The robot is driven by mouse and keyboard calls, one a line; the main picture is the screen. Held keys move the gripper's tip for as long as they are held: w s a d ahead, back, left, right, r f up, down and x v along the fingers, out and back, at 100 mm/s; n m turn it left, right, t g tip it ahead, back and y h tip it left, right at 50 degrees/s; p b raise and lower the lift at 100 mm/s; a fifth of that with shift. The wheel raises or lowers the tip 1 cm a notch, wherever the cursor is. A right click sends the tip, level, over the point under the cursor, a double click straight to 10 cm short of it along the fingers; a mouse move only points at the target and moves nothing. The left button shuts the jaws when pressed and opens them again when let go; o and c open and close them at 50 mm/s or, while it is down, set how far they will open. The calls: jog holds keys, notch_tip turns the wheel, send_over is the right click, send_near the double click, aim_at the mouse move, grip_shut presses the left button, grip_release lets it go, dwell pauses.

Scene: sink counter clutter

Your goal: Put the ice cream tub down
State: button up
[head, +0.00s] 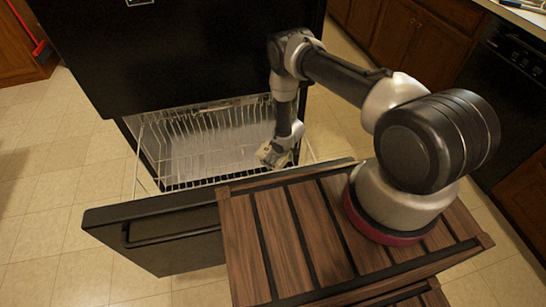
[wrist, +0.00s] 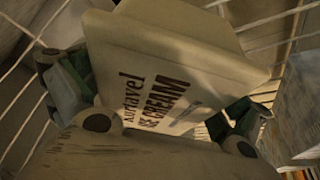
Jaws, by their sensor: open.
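The ice cream tub (wrist: 170,75) is a pale, boxy carton with dark "ICE CREAM" lettering, close up and tilted in the wrist view. My gripper (head: 273,154) is low inside the right part of the pulled-out freezer drawer (head: 160,210) in the head view. Its jaws are open, with one finger on each side of the tub in the wrist view. I cannot tell whether either finger touches it. In the head view the tub is too small and covered to make out clearly. The tub's underside is hidden.
A white wire basket (head: 188,140) lines the drawer, and its bars surround the tub. The black fridge body (head: 190,55) rises behind it. My arm reaches over the drawer's front right part. Most of the basket's left and middle looks empty. Tiled floor (head: 50,180) is clear at left.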

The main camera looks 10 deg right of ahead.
jog(key=v, duration=1.2)
jog(key=shift+r, duration=0.15)
